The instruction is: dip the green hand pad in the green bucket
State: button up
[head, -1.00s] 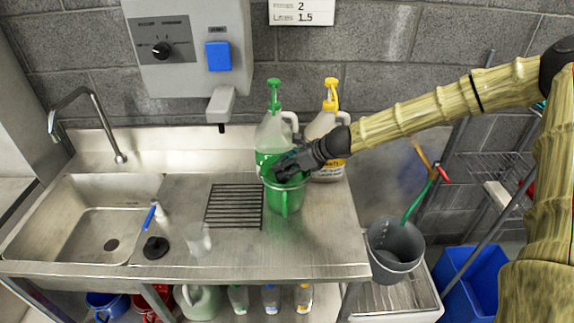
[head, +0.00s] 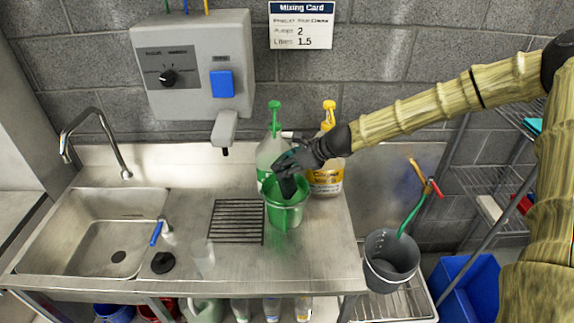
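The green bucket (head: 284,217) stands on the steel counter, right of the drain grille and in front of two pump jugs. My black gripper (head: 289,176) reaches in from the right and points down at the bucket's mouth. A dark block-like shape at its fingers overlaps the bucket's opening. I cannot tell whether this is the green hand pad or part of the fingers. No green pad shows clearly elsewhere. The fingertips and the inside of the bucket are mostly hidden.
A green-pump jug (head: 270,155) and a yellow-pump jug (head: 327,176) stand close behind the bucket. A clear cup (head: 203,258) and black plug (head: 163,262) lie left. A grey bucket (head: 391,262) with tools stands lower right. A dispenser (head: 195,70) hangs above.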

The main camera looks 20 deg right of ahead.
jog(key=shift+r+p, duration=1.55)
jog(key=shift+r, duration=1.1)
jog(key=shift+f, duration=0.1)
